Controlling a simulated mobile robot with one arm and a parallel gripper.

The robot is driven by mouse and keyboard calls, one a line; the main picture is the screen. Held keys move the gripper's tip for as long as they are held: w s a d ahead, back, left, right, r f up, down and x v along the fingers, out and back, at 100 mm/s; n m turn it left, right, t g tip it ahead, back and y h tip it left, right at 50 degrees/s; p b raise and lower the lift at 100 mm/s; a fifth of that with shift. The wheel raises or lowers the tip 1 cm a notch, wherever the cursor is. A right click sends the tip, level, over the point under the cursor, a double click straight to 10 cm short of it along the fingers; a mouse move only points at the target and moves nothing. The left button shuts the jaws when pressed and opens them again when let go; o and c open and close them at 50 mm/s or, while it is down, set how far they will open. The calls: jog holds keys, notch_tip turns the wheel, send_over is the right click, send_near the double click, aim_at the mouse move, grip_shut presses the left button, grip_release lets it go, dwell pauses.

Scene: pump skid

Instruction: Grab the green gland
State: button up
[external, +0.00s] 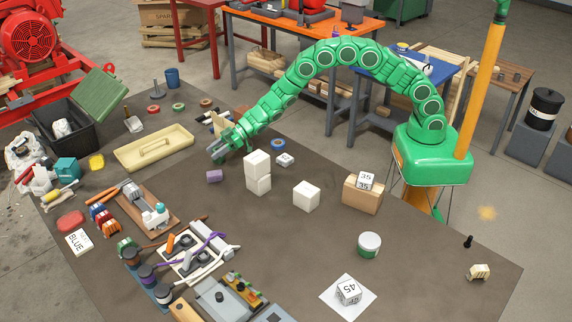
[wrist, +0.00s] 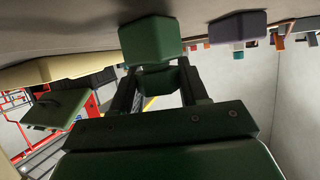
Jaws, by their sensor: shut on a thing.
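The green gland (wrist: 150,42) has a dark green hexagonal head and shows at the top middle of the wrist view, close to the brown surface. A narrower green part of it sits between the fingers of my gripper (wrist: 156,78), which is shut on it. In the external view my gripper (external: 219,150) points down and left, low over the mat near the tan tray. The gland is mostly hidden there by the fingers. A purple gland (external: 214,175) stands apart, just in front of my gripper; it also shows in the wrist view (wrist: 238,28).
The tan tray (external: 153,148) lies left of my gripper. White blocks (external: 257,163) stand close on the right, two of them stacked. A blue tape roll (external: 278,145) and a small white block (external: 285,160) are near. The brown mat (external: 240,215) is clear in front.

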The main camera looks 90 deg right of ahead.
jog(key=shift+c, duration=1.2)
jog(key=shift+r, duration=0.55)
notch_tip(320, 180, up, 2)
jog(key=shift+r, duration=0.25)
jog(key=s+d+r, duration=0.1)
jog(key=s+r, duration=0.8)
jog(key=s, duration=0.5)
jog(key=shift+d+r, duration=0.15)
jog(key=shift+d, duration=0.1)
